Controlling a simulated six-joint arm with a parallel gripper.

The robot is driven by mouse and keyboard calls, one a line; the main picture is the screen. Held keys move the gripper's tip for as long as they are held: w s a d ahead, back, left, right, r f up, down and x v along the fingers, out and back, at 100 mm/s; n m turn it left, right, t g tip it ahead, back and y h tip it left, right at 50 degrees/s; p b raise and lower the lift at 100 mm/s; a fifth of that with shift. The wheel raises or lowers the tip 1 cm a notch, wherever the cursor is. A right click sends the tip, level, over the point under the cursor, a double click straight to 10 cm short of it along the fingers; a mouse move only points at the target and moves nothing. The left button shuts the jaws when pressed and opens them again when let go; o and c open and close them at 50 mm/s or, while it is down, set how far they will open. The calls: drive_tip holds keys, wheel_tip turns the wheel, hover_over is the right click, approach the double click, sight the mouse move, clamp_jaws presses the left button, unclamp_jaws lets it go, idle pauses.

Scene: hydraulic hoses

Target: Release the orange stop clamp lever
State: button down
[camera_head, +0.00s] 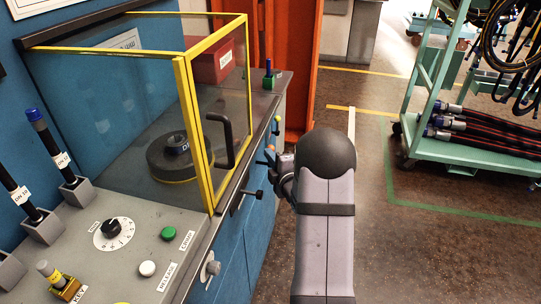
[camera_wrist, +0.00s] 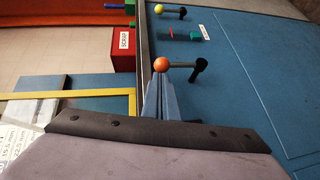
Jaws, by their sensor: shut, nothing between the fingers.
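The orange stop clamp lever shows in the wrist view as an orange ball knob (camera_wrist: 161,64) on a dark shaft that ends in a black mount on the blue cabinet front. In the head view its knob (camera_head: 270,148) is small, just left of my gripper (camera_head: 276,163). In the wrist view my gripper (camera_wrist: 158,82) is shut and empty, with its blue-grey fingertips just below the orange knob in the picture. I cannot tell whether they touch it. My wrist housing hides the finger bases and the cabinet below.
A yellow-knobbed lever (camera_wrist: 181,11) sits farther along the same cabinet front, with a small label (camera_wrist: 200,32) between. A black T-handle (camera_head: 253,193) sticks out nearby. A yellow-framed guard (camera_head: 188,110) with a black handle stands on the bench. Open floor lies right of my arm.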

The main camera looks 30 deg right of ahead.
drive_tip(key=shift+r+p, duration=0.15)
drive_tip(key=shift+p, duration=0.15)
drive_tip(key=g+p, duration=0.1)
drive_tip(key=p, duration=0.1)
drive_tip(key=w+d+r+m+g+p, duration=0.1)
drive_tip(key=p, duration=0.2)
drive_tip(key=shift+w+d+r+y, duration=0.15)
drive_tip(key=shift+d+r+y, duration=0.05)
drive_tip(key=shift+r+y, duration=0.1)
drive_tip(key=w+d+m+g+y+p, duration=0.1)
drive_tip(key=d+g+p, duration=0.1)
drive_tip(key=p, duration=0.4)
drive_tip(key=shift+w, duration=0.4)
drive_tip(key=shift+w+f+g+p, duration=0.15)
drive_tip(key=shift+g+p, duration=0.15)
drive_tip(key=shift+p, duration=0.25)
drive_tip(key=w+d+f, duration=0.2)
drive_tip(key=w+d, duration=0.2)
drive_tip(key=shift+w+d+f+y+p, duration=0.2)
drive_tip(key=shift+f+y+p, duration=0.1)
drive_tip(key=shift+p, duration=0.1)
